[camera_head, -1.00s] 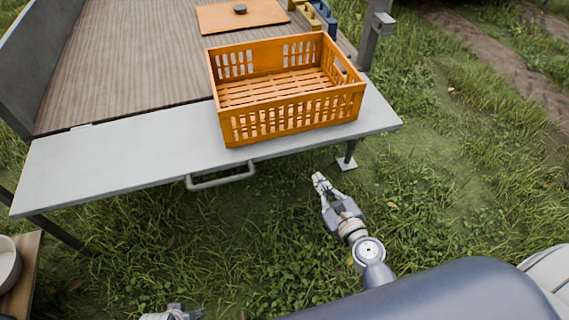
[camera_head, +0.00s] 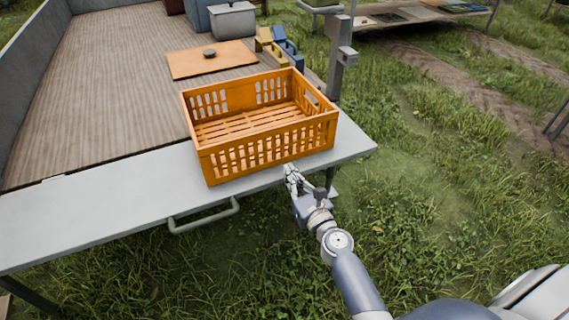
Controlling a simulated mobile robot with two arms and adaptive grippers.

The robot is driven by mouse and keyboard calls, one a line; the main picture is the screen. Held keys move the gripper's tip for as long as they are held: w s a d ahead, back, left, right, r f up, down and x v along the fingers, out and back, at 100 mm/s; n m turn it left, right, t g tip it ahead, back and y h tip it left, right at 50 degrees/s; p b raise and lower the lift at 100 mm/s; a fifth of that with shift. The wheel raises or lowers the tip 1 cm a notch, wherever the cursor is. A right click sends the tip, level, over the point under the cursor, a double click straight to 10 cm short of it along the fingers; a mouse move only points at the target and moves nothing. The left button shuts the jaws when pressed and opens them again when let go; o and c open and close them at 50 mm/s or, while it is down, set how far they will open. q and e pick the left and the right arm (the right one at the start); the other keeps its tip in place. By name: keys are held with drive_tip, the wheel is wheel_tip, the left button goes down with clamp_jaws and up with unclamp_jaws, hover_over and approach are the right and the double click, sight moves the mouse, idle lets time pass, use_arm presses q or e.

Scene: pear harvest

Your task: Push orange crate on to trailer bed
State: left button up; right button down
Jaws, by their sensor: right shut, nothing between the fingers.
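The orange crate (camera_head: 262,156) is empty and upright. It sits at the right part of the grey tailgate shelf (camera_head: 95,208), its far side at or over the edge of the wooden trailer bed (camera_head: 110,90). My right gripper (camera_head: 289,171) is shut and empty, close to the lower front side of the crate, at the shelf's front edge. I cannot tell whether its fingertips touch the crate. My left gripper is out of the picture.
An orange board with a dark knob (camera_head: 209,53) lies on the bed behind the crate. Yellow (camera_head: 268,43) and blue (camera_head: 287,47) items stand behind it to the right, near a grey post (camera_head: 340,60). A handle (camera_head: 204,215) hangs below the shelf. Grass lies in front.

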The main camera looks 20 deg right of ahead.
sight(280, 159)
drive_tip(key=w, duration=0.3)
drive_tip(key=shift+w, duration=0.35)
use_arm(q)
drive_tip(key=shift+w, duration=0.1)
use_arm(e)
drive_tip(key=shift+w+a, duration=0.1)
drive_tip(key=shift+w, duration=0.3)
drive_tip(key=shift+w, duration=0.15)
drive_tip(key=w+b, duration=0.1)
drive_tip(key=w, duration=0.5)
drive_tip(key=shift+w+a+f, duration=0.1)
drive_tip(key=shift+w, duration=0.15)
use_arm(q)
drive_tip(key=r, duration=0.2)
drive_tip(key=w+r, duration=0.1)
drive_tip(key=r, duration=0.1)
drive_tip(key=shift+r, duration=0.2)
use_arm(e)
drive_tip(key=shift+w, duration=0.35)
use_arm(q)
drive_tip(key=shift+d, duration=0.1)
